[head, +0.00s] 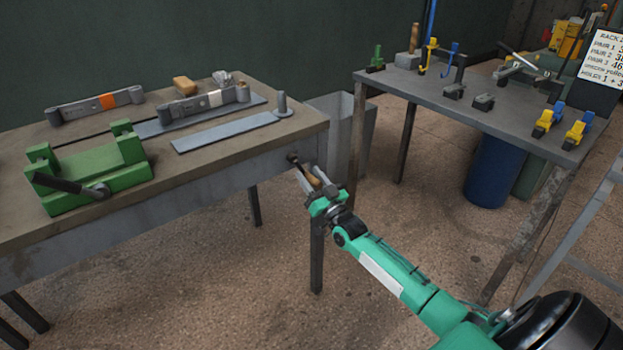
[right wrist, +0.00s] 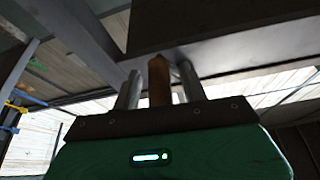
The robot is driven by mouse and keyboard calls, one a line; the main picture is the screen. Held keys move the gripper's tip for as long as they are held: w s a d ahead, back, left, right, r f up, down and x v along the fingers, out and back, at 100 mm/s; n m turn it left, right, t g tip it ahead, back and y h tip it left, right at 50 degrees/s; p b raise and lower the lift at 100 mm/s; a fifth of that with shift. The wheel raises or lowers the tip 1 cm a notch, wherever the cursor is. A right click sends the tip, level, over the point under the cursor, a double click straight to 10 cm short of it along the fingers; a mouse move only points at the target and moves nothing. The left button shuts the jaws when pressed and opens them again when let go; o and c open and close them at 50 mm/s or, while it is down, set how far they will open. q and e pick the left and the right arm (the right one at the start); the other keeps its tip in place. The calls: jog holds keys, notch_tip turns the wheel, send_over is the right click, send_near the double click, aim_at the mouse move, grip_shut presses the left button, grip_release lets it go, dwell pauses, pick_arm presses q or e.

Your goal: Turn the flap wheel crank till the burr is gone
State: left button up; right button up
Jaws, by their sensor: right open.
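The crank's brown wooden handle (head: 314,181) shows at the right front corner of the workbench, below its top. A dark round hub (head: 292,158) sits on the bench's edge beside it. My right gripper (head: 307,176) is open, with its fingers reaching up to the handle. In the right wrist view the handle (right wrist: 159,82) stands between the two grey fingers of the gripper (right wrist: 160,76), with a gap showing on each side. The flap wheel and the burr cannot be made out. My left gripper is not in view.
The wooden workbench (head: 225,133) carries a green fixture (head: 95,170) with a dark lever, grey flat bars and a tan block (head: 184,86). A grey bin (head: 340,125) stands behind its right end. A grey rack table (head: 420,88) with coloured clamps stands at right.

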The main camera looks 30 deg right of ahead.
jog(key=shift+c, duration=0.4)
grip_shut()
jog(key=shift+d+r, duration=0.1)
jog(key=shift+r, duration=0.05)
